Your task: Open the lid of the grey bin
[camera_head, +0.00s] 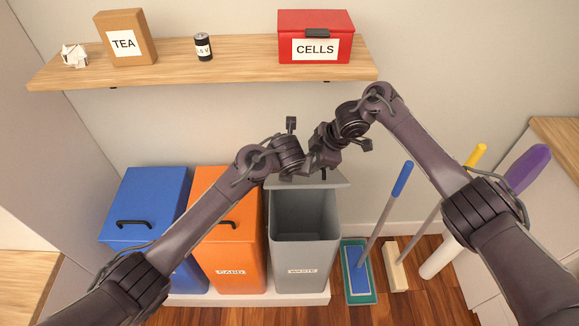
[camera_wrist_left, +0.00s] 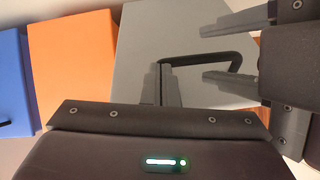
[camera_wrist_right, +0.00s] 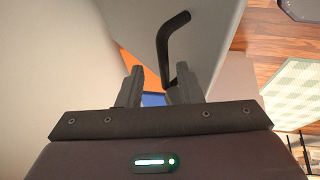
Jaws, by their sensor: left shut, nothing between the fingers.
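The grey bin (camera_head: 305,252), labelled WASTE, stands at the right of the bin row. Its lid (camera_head: 335,184) is raised at the back, and the dark interior shows below it. In the left wrist view the lid (camera_wrist_left: 185,35) has a black bar handle (camera_wrist_left: 215,58). My left gripper (camera_wrist_left: 163,78) is shut and empty, close to one end of the handle. My right gripper (camera_wrist_right: 158,80) is open, with the handle (camera_wrist_right: 170,40) beside its right finger. Whether either gripper touches the lid cannot be told. In the head view, wrists hide most of the fingers.
The orange bin (camera_head: 232,255) and blue bin (camera_head: 150,205) stand shut to the left. A mop (camera_head: 358,272) and a broom (camera_head: 397,275) stand to the right. A shelf (camera_head: 230,72) above holds a red CELLS box (camera_head: 315,22). My two wrists are very close together.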

